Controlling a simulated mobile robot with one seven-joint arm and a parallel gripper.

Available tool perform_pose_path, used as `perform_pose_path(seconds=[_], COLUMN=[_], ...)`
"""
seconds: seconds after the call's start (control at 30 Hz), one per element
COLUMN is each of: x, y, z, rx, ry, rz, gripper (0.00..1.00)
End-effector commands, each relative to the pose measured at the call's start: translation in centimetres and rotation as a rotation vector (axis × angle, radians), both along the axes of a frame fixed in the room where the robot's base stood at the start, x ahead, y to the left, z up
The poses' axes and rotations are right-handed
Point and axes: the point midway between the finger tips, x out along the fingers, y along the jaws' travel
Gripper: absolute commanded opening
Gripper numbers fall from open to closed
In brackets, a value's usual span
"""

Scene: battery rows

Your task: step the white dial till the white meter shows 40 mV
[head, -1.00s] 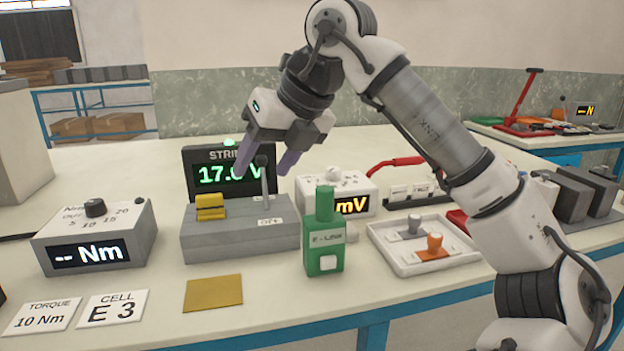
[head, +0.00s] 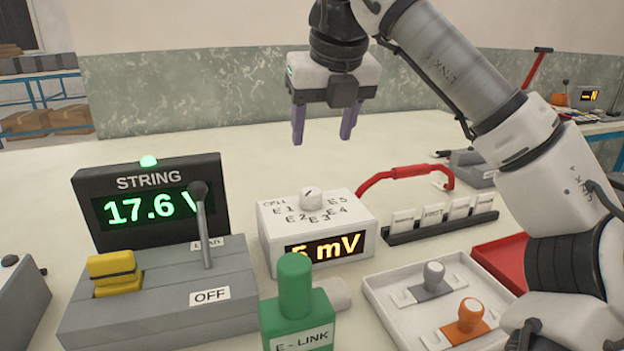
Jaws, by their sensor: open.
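The white meter (head: 352,222) stands mid-table with positions E1 to E5 marked on its top.
The green E-LINK bottle (head: 296,312) stands in front of the meter. A STRING display (head: 150,172) reads 17.6 V behind a grey box (head: 150,318) with an upright lever (head: 203,225). A red handle (head: 405,174) and white tray (head: 385,292) lie right of the meter.

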Motion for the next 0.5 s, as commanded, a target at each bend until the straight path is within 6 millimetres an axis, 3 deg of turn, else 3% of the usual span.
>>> perform_pose_path(seconds=[0.5], x=[3.5], y=[1.2], z=[-9.3], rx=[0.003], ry=[0.003], rz=[0.004], gripper=[0.58])
